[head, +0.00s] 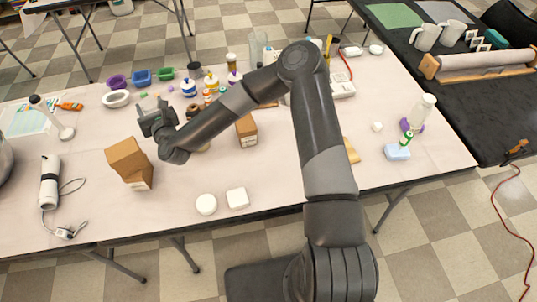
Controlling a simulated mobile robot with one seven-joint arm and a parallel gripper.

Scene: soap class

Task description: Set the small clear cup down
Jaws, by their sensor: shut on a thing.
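My gripper (150,108) is over the left part of the table, behind the open cardboard box in the picture. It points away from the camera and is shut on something. The held thing is hardly visible behind the jaws; I take it to be the small clear cup, but its outline cannot be made out. How high it is above the table top (270,165) is hard to tell.
A cardboard box (128,162) stands just in front of my gripper. Behind are a white bowl (116,99), a purple bowl (116,82), a blue bowl (141,77) and several small bottles (211,82). Two white soap pieces (206,204) (237,198) lie near the front edge.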

